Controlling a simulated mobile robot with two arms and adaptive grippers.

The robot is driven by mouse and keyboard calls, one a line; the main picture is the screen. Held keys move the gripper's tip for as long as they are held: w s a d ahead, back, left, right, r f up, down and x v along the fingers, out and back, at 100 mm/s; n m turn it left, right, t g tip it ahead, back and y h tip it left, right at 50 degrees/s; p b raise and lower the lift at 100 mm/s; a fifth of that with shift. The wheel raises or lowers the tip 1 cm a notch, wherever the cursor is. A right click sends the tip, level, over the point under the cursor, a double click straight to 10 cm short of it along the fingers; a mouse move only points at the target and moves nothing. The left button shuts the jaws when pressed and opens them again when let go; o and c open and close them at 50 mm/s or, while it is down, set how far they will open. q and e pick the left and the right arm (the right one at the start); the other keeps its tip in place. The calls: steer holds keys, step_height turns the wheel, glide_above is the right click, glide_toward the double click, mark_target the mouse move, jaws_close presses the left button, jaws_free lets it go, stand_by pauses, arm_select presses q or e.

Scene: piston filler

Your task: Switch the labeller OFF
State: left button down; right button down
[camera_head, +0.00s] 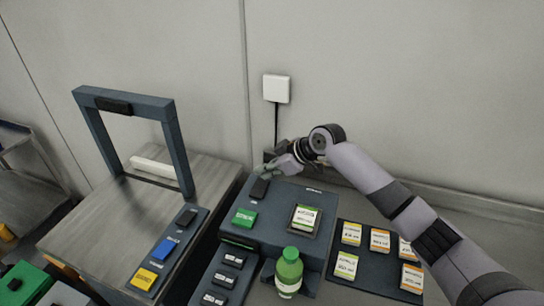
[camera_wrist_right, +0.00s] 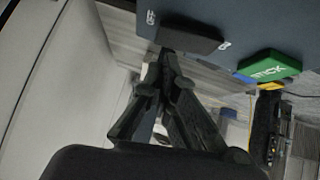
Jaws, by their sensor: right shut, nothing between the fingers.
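The labeller (camera_head: 287,225) is a dark blue-grey box with a sloping top beside the wall. Its black switch (camera_head: 260,187) sits at the top's far left corner; in the right wrist view the switch (camera_wrist_right: 188,38) has OFF marked at its left end and ON at its right. I cannot tell which way it is tipped. My right gripper (camera_head: 268,171) is shut and empty, with its fingertips (camera_wrist_right: 163,56) close to the switch's edge; contact is unclear. A green button (camera_head: 244,217) is nearer me on the same top; it also shows in the wrist view (camera_wrist_right: 270,66). My left gripper is out of view.
A label pad (camera_head: 305,217) is on the labeller's top. A green bottle (camera_head: 289,272) stands in front. A dark mat (camera_head: 378,281) with several label cards lies right. A grey frame (camera_head: 171,130) stands on the left table, near blue (camera_head: 164,249) and yellow (camera_head: 143,279) buttons.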

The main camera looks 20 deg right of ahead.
steer(key=shift+d+f, duration=0.1)
steer(key=shift+f, duration=0.7)
steer(key=shift+w, duration=0.1)
steer(key=shift+f, duration=0.15)
steer(key=shift+f+b, duration=0.4)
steer(key=shift+f, duration=0.05)
steer(key=shift+w+d, duration=0.15)
steer(key=shift+r, duration=0.1)
steer(key=shift+s+a+r+p, duration=0.4)
steer(key=shift+s+p, duration=0.2)
steer(key=shift+p, duration=0.45)
steer(key=shift+f, duration=0.1)
